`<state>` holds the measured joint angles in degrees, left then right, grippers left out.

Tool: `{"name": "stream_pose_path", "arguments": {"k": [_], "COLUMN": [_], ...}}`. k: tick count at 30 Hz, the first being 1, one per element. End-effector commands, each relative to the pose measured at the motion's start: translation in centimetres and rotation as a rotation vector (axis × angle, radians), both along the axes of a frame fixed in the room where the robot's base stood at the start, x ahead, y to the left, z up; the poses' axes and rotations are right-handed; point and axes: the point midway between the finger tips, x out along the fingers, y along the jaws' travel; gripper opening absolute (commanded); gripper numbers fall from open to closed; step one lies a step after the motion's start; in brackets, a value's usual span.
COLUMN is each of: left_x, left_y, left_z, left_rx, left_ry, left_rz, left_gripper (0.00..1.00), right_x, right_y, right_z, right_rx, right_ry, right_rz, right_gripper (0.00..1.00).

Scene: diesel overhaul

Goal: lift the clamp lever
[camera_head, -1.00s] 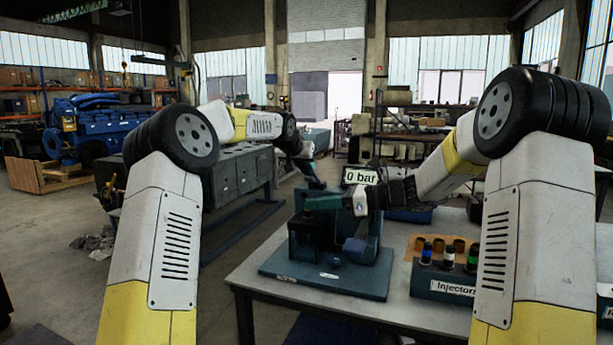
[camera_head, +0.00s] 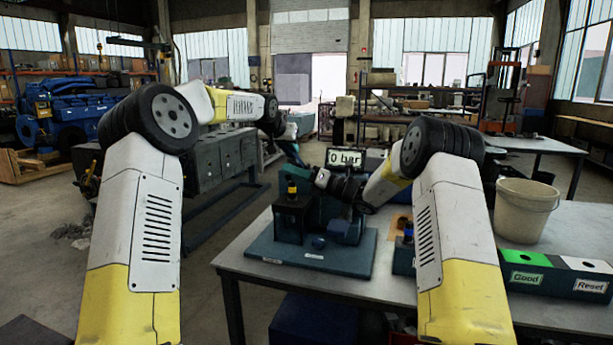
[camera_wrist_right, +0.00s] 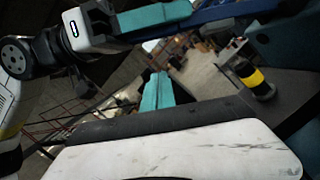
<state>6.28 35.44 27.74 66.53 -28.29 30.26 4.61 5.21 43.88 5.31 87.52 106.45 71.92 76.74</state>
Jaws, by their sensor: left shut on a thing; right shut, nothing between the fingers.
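The teal test stand (camera_head: 325,250) sits on the table with a 0 bar display (camera_head: 344,159). A black cylinder with a yellow band (camera_head: 292,188) stands upright in its left block; it also shows in the right wrist view (camera_wrist_right: 258,82). My left gripper (camera_wrist_right: 155,17) is shut on a dark blue bar (camera_wrist_right: 222,14), possibly the clamp lever; I cannot tell its angle. In the head view the left gripper is small behind the stand. My right gripper (camera_wrist_right: 156,92) is shut and empty, apart from the cylinder; in the head view its fingertips are hard to make out.
A holder (camera_head: 403,262) is partly hidden by my right arm. A white bucket (camera_head: 524,208) and a box with Good and Reset labels (camera_head: 552,275) stand on the right of the table (camera_head: 350,287). The table's front edge is clear.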

Motion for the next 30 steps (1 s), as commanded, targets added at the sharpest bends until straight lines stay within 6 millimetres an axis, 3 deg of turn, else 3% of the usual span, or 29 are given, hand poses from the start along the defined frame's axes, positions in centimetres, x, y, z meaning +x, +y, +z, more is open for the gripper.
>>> {"name": "stream_pose_path", "arguments": {"k": [2, 10, 24, 30], "left_x": [0.1, 0.1, 0.0, 0.0], "left_y": [0.0, 0.0, 0.0, 0.0], "left_z": [0.1, 0.0, 0.0, -0.1], "left_rx": [0.0, 0.0, 0.0, 0.001], "left_ry": [-0.003, -0.003, -0.001, 0.0], "left_rz": [0.001, 0.001, 0.001, 0.001], "left_gripper": [0.0, 0.0, 0.0, 0.0], "right_x": [0.7, 2.6, 2.9, 3.5], "right_y": [1.6, 0.9, 0.7, 0.4], "right_z": [0.3, 3.1, 3.7, 4.8], "right_rx": [0.0, -0.001, 0.0, 0.017], "right_ry": [-0.002, -0.002, 0.002, 0.05], "right_rz": [0.003, 0.0, 0.0, -0.003], "right_gripper": [0.0, 0.0, 0.0, 0.0]}}
